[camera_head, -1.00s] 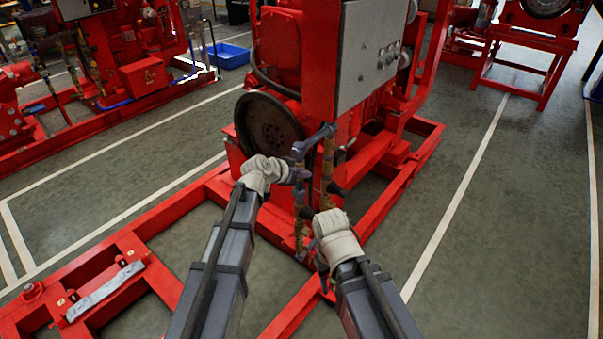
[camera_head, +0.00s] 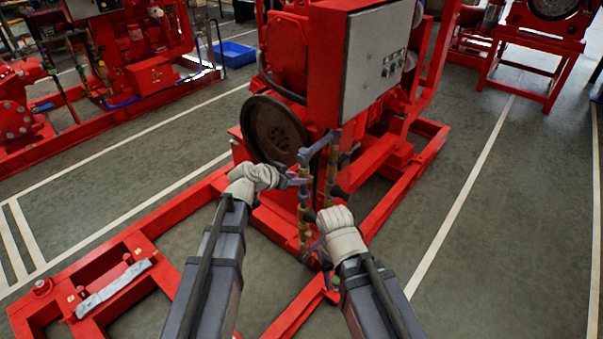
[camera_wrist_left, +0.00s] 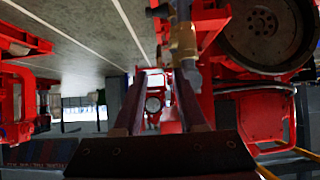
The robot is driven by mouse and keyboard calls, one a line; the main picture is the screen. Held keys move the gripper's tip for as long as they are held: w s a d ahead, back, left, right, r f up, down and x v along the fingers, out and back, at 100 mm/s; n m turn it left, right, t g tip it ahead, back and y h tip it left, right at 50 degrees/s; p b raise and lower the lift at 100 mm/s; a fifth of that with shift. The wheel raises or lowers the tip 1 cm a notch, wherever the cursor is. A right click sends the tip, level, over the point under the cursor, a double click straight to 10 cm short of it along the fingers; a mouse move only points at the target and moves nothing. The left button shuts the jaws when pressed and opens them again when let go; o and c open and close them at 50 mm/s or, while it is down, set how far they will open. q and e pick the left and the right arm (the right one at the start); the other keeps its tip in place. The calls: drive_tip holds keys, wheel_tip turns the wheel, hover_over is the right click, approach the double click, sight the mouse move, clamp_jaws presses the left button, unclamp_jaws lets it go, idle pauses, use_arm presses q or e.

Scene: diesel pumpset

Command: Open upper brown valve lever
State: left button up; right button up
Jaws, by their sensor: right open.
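Two upright brass-brown valve pipes (camera_head: 303,213) stand at the front of the red pumpset, joined by a blue-grey bent piece at the top. My left gripper (camera_head: 300,181) is beside the upper part of the nearer pipe. In the left wrist view its two fingers (camera_wrist_left: 158,74) are apart with nothing between them, and a brass fitting (camera_wrist_left: 183,42) shows just beyond the right finger. I cannot tell whether they touch. My right gripper (camera_head: 316,240) is open, lower, beside the pipe's lower part. The upper brown lever is not clearly distinguishable.
A dark round flywheel (camera_head: 275,130) is behind the pipes, and a grey control panel (camera_head: 378,62) is above. Red base rails (camera_head: 215,187) surround the pipes low down. Open grey floor (camera_head: 520,200) lies to the right.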

use_arm(q)
drive_tip(key=shift+s+a+r, duration=0.15)
drive_tip(key=shift+s+r, duration=0.05)
drive_tip(key=shift+s, duration=0.05)
use_arm(e)
drive_tip(key=shift+r, duration=0.2)
use_arm(q)
drive_tip(key=shift+c, duration=0.2)
